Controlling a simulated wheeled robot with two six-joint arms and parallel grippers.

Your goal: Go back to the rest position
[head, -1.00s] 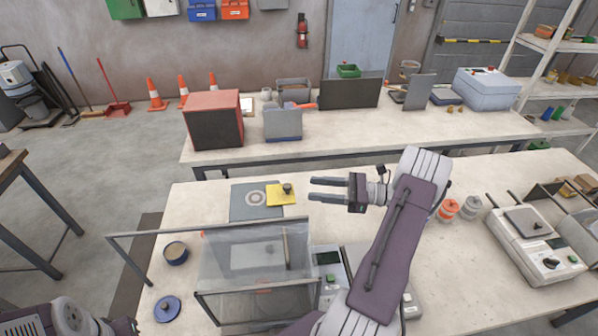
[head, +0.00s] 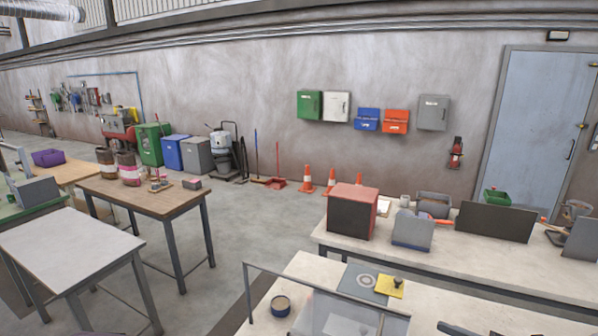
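Neither of my grippers shows in the head view now, and no part of either arm is in sight. The near bench (head: 431,306) enters at the bottom of the view. On it are a grey mat with a ring mark (head: 357,279), a yellow pad (head: 389,287) with a small dark knob-like piece on it, a small dark round tin (head: 280,306) and the top of a clear-walled frame (head: 340,312). The rest of this bench is cut off by the bottom edge.
A long bench (head: 470,274) behind holds a red-and-black box (head: 352,212). At left stand a light table (head: 65,248) and a wooden table (head: 150,201). Orange cones (head: 307,180) stand by the wall. Open floor (head: 240,240) lies between the tables and benches.

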